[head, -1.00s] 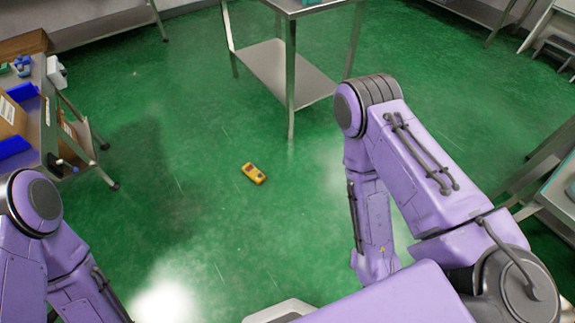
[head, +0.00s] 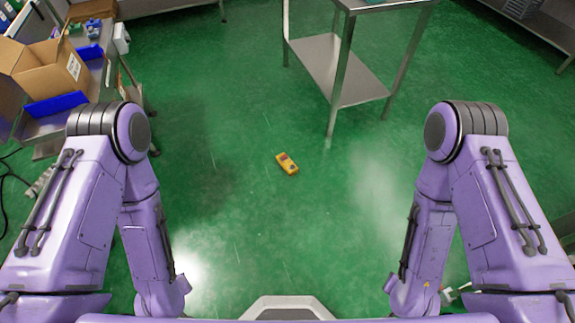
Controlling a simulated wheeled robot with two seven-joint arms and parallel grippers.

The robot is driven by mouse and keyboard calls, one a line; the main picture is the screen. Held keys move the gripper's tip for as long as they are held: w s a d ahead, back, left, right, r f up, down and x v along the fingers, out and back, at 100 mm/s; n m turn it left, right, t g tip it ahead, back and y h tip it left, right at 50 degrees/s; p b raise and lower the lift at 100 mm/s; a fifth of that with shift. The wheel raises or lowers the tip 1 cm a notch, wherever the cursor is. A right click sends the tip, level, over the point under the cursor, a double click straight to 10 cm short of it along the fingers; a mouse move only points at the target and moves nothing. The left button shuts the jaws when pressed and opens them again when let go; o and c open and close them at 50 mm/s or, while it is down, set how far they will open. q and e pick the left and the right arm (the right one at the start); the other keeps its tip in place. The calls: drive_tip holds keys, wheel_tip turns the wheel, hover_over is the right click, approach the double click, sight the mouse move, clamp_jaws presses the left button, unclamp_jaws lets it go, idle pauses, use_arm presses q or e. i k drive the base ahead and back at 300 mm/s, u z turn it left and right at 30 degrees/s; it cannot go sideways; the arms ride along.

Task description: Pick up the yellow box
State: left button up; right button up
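A small yellow box-shaped item (head: 287,163) with dark markings on its top lies on the green floor, near the middle of the head view. It lies apart from everything else, in front of the metal table. Both of my purple arms are bent, one on each side, with their lower links pointing down. Neither gripper shows in the head view, so I cannot see their fingers or whether they hold anything.
A metal table with a lower shelf (head: 338,68) stands beyond the yellow item, slightly right. At left, a workbench carries an open cardboard box (head: 48,68) and blue bins (head: 56,104). A cable (head: 8,190) lies at far left. The floor around the yellow item is clear.

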sight(286, 164)
drive_tip(key=z, duration=0.05)
drive_tip(key=i, duration=1.75)
drive_tip(key=z, duration=0.4)
